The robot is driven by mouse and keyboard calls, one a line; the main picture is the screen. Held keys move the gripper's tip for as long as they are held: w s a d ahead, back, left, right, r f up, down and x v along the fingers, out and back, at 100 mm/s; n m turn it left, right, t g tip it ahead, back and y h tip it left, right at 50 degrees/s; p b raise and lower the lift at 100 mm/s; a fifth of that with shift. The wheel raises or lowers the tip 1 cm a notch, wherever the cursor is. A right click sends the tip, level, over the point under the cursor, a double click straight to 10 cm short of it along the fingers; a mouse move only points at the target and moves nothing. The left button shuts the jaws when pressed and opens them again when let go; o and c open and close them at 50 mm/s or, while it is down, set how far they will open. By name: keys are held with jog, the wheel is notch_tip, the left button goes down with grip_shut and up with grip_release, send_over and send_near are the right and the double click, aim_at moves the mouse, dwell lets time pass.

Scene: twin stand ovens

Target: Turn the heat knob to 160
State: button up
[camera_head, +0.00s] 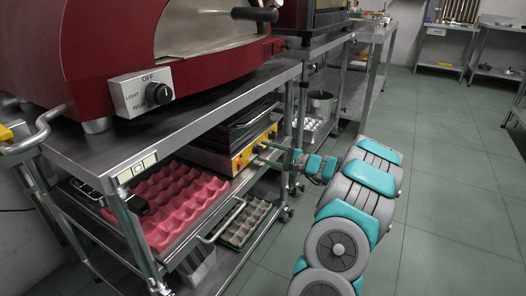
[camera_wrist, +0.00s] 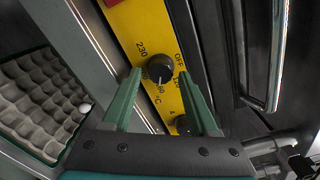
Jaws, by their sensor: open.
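The heat knob (camera_wrist: 160,68) is a round black knob on a yellow panel (camera_wrist: 138,24) in the wrist view. I read "230", "OFF", "°C" and part of a number ending in "60" around it. A light mark shows on the knob's lower side, but I cannot read its setting surely. My gripper (camera_wrist: 161,73) is open, with one green fingertip on each side of the knob; I cannot tell whether they touch it. In the head view my gripper (camera_head: 272,153) reaches the yellow panel (camera_head: 244,158) of the appliance on the lower shelf.
A second black knob (camera_wrist: 184,125) sits by the right finger. A red oven (camera_head: 90,50) with its own black knob (camera_head: 158,93) stands on the upper shelf (camera_head: 200,107). A pink egg tray (camera_head: 175,205) lies left of the appliance. The floor (camera_head: 440,180) at right is clear.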

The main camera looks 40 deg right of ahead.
jog(key=shift+w+a, duration=0.25)
jog(key=shift+w, duration=0.45)
grip_shut()
